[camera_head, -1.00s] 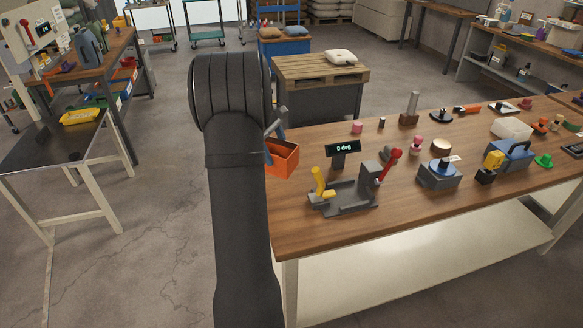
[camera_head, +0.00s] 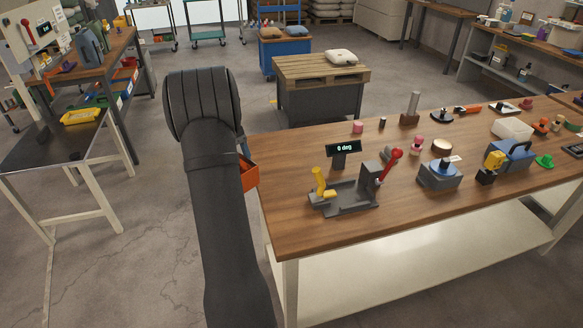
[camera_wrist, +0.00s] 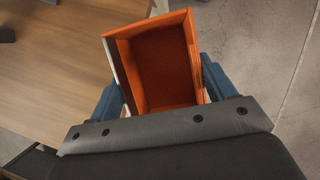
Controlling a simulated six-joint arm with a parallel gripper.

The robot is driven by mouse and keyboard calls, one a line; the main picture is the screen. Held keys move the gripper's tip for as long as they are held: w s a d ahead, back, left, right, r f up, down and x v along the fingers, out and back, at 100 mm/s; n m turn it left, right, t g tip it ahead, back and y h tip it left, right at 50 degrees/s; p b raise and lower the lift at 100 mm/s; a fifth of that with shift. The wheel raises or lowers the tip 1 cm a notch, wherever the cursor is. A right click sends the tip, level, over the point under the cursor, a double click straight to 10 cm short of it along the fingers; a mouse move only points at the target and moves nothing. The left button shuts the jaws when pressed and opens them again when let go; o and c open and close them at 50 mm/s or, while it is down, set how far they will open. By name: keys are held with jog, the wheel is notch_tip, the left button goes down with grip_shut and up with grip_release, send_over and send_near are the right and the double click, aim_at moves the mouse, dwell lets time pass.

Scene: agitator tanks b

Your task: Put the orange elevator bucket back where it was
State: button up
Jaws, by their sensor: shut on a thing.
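The orange elevator bucket (camera_head: 249,176) is an open, box-shaped bucket. In the head view it shows just right of my dark arm, at the left edge of the wooden workbench, and part of it is hidden by the arm. In the wrist view the bucket (camera_wrist: 162,62) shows its open inside, between the two blue fingers of my gripper (camera_wrist: 160,92). My gripper is shut on the bucket. In the head view only a bit of a blue finger shows above the bucket, and the rest of my gripper is hidden.
The workbench (camera_head: 290,220) carries a grey fixture (camera_head: 345,197) with yellow and red handles, a "0 deg" display (camera_head: 345,148) and several other items. The bench's left end is bare. A dark side table (camera_head: 50,150) with a yellow tray (camera_head: 80,117) stands at left, with open floor between.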

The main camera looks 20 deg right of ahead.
jog(key=w+d+r+n+t+h, duration=0.1)
jog(key=w+d+r+n, duration=0.2)
jog(key=d, duration=0.4)
jog(key=w+d+n+t+h, duration=0.1)
jog(key=w+d+n+t, duration=0.15)
jog(key=d+n, duration=0.3)
jog(key=w+d+r+n, duration=0.2)
jog(key=w+d+n, duration=0.1)
jog(key=d, duration=0.5)
jog(key=f, duration=1)
jog(key=shift+w+a, duration=0.1)
jog(key=shift+a, duration=0.15)
jog(key=shift+f, duration=0.1)
jog(key=o, duration=1.2)
jog(key=v, duration=1.2)
jog(key=shift+a, duration=0.15)
